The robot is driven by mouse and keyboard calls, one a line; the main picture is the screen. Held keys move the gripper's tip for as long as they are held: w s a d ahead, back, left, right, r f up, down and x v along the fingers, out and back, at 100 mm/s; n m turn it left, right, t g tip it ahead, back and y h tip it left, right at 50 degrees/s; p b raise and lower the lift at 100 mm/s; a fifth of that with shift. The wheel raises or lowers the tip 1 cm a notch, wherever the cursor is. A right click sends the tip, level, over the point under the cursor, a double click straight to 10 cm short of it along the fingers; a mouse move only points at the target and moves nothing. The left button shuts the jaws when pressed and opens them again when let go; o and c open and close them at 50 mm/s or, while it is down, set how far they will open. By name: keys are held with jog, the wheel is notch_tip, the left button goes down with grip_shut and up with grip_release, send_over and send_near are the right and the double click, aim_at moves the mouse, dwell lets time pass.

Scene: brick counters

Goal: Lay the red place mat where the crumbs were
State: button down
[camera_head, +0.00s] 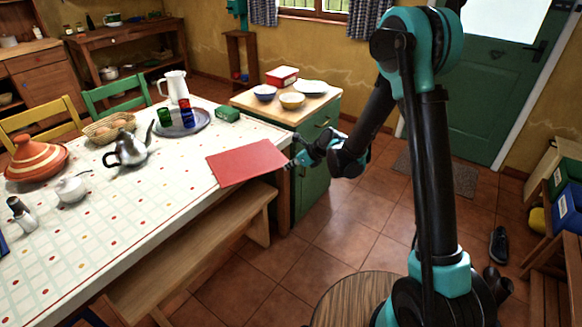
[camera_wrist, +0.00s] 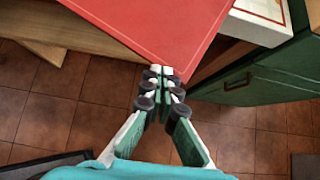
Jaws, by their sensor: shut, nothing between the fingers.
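The red place mat (camera_head: 246,163) lies flat at the near right corner of the white patterned table (camera_head: 140,205). It also fills the top of the wrist view (camera_wrist: 165,25), where its corner seems to stick out past the table edge over the floor. My gripper (camera_head: 290,164) is shut with nothing between its fingers. In the wrist view its fingertips (camera_wrist: 163,73) are together right at the mat's corner; I cannot tell whether they touch it. I see no crumbs on the table; any under the mat are hidden.
A wooden bench (camera_head: 195,255) runs along the table's near side. A green cabinet (camera_head: 312,185) with bowls stands close behind the table's right end. A tray (camera_head: 182,123) with cups, a teapot (camera_head: 126,150), a bread basket (camera_head: 108,130) and a tagine (camera_head: 36,160) stand on the table.

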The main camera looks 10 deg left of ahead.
aim_at(263, 157)
jog(key=w+a, duration=0.1)
jog(key=a, duration=0.2)
jog(key=w+a, duration=0.2)
jog(key=a, duration=0.2)
jog(key=w+a, duration=0.1)
jog(key=a, duration=0.2)
jog(key=shift+w+a, duration=0.25)
jog(key=shift+a, duration=0.15)
